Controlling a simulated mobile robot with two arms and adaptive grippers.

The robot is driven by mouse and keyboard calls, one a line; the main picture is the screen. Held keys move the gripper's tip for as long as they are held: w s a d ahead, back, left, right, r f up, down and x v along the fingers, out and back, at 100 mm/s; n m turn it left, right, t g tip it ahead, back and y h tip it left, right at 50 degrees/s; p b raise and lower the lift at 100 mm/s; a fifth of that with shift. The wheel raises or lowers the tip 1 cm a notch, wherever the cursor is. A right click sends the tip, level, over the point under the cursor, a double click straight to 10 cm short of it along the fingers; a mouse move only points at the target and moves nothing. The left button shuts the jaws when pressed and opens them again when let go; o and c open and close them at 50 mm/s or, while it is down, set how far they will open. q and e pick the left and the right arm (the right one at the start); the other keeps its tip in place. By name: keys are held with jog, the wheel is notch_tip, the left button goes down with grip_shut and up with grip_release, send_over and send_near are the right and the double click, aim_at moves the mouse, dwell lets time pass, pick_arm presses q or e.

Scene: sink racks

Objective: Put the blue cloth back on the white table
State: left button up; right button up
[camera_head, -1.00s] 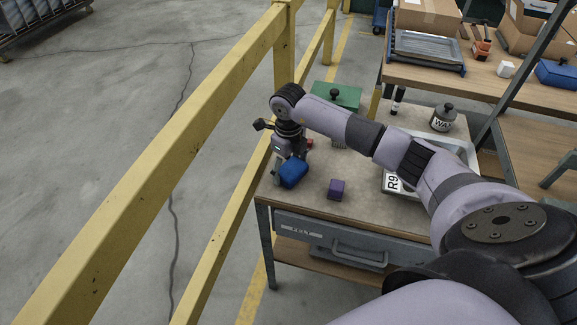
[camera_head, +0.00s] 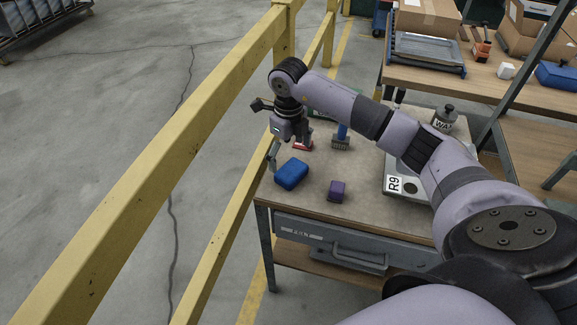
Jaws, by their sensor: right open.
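The blue cloth (camera_head: 291,174) shows as a compact blue block lying near the left front edge of a table. The table (camera_head: 312,205) has a pale beige-grey top rather than a clearly white one. My right gripper (camera_head: 289,152) is open and empty, pointing down a little above and behind the blue cloth, apart from it. One finger shows at its left; the other is partly hidden. My left gripper is not in view.
A purple block (camera_head: 337,191) lies right of the cloth. A yellow railing (camera_head: 205,112) runs close along the left.

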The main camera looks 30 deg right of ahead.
aim_at(289, 167)
notch_tip(289, 167, up, 6)
jog(key=shift+b, duration=0.35)
dwell(0.4)
